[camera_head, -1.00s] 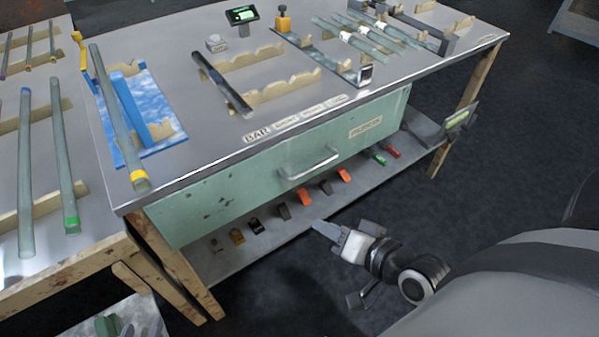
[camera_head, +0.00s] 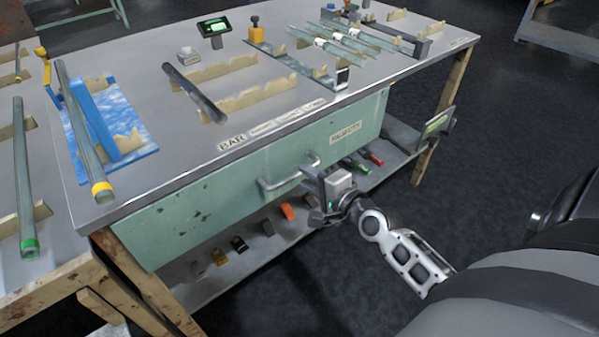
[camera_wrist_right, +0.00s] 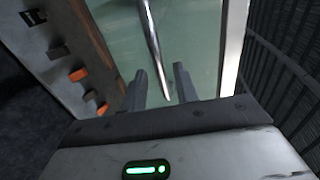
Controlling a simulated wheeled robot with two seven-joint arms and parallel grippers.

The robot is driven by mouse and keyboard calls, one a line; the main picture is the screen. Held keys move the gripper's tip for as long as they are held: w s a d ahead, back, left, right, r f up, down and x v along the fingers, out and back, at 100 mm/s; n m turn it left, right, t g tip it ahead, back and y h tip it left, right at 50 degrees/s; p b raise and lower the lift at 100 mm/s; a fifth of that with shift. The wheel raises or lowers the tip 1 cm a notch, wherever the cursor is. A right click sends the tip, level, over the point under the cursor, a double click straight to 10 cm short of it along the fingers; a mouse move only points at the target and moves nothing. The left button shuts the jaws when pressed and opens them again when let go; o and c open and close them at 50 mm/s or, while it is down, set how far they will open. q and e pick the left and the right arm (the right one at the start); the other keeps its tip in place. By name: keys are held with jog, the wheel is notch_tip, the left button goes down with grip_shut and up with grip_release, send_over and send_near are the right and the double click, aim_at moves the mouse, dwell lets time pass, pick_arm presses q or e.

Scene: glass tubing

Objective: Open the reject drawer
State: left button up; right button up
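The reject drawer (camera_head: 215,202) is the wide pale green front under the tabletop, with a label (camera_head: 345,132) at its right. It looks shut. Its metal bar handle (camera_head: 287,180) is in the middle of the front. My right gripper (camera_head: 312,184) is at the right end of the handle in the head view. In the right wrist view the fingers of my right gripper (camera_wrist_right: 161,86) are apart, and the handle (camera_wrist_right: 153,42) runs down into the space between them. I cannot tell whether either finger touches it. My left gripper is not in view.
The grey tabletop (camera_head: 130,110) above carries glass tubes, wooden racks and a blue stand (camera_head: 110,130). A lower shelf (camera_head: 215,285) under the drawer holds several coloured clips. A table leg (camera_head: 440,120) stands right of the drawer. The dark floor in front is clear.

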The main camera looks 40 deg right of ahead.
aim_at(300, 173)
jog(key=shift+x, duration=1.8)
grip_shut()
jog(key=shift+f, duration=0.1)
